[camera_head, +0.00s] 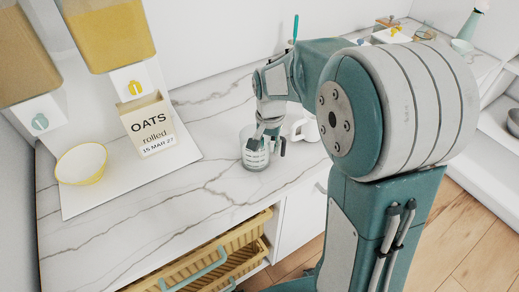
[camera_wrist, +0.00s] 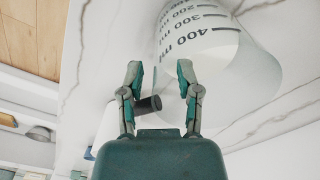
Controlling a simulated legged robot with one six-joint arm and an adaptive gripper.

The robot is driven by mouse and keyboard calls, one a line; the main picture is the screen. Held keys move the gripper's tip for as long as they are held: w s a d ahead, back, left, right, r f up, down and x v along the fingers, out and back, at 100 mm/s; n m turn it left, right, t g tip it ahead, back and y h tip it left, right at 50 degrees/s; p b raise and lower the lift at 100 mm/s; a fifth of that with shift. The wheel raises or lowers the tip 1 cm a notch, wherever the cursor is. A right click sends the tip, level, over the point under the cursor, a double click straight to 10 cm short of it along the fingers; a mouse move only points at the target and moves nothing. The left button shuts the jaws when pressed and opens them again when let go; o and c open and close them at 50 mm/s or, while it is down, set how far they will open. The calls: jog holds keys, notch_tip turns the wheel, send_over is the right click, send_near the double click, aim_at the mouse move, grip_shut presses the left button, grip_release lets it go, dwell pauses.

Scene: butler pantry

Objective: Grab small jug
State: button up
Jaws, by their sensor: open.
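A clear measuring jug (camera_head: 254,160) with dark markings stands on the marble counter. In the wrist view the measuring jug (camera_wrist: 205,35) shows large "400 ml" lettering, ahead of and to the right of my fingertips. My gripper (camera_head: 268,146) is over the jug's near right side in the head view and hides part of it. In the wrist view my gripper (camera_wrist: 161,76) is open, with no jug wall clearly between its fingers. A white vessel (camera_head: 304,130) with a handle stands just right of my gripper, partly hidden. I cannot tell which vessel is the small jug.
An oats box (camera_head: 148,125) and a yellow-rimmed bowl (camera_head: 82,164) stand on a white board (camera_head: 180,158) at left, below dispensers (camera_head: 108,32). A dark cylinder (camera_wrist: 150,104) shows near my fingers' base. The counter's front edge is close, above an open basket drawer (camera_head: 205,258).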

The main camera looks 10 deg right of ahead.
jog(key=shift+c, duration=0.3)
grip_shut()
jog(key=shift+r, duration=0.15)
jog(key=shift+r, duration=0.6)
jog(key=s+a+r, duration=0.9)
jog(key=s+r, duration=0.1)
jog(key=r, duration=0.1)
jog(key=shift+s+r, duration=0.35)
jog(key=shift+s, duration=0.05)
